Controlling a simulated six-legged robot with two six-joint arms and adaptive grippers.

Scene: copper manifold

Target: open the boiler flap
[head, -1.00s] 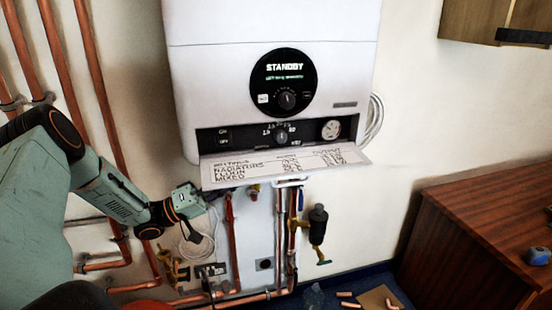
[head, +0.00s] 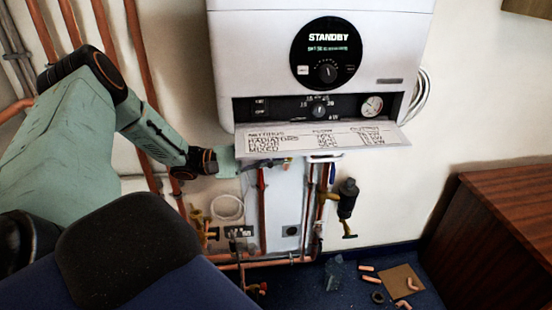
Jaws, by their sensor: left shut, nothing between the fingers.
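The white boiler (head: 222,62) hangs on the wall, with a round STANDBY display. Its flap (head: 322,140) is folded down and outward along the bottom, a white panel with printed settings facing up. The dark control strip (head: 282,110) with a knob and gauge is exposed above it. My left gripper (head: 236,164) is just below and left of the flap's left end, shut and empty. Its fingers are small and partly hidden, and I cannot tell whether it touches the flap. My right gripper is not in view.
Copper pipes (head: 262,215) and valves (head: 347,198) run under the boiler. A wooden cabinet (head: 492,235) stands at the right. Pipe pieces and a brown board (head: 400,280) lie on the blue floor. The space in front of the flap is clear.

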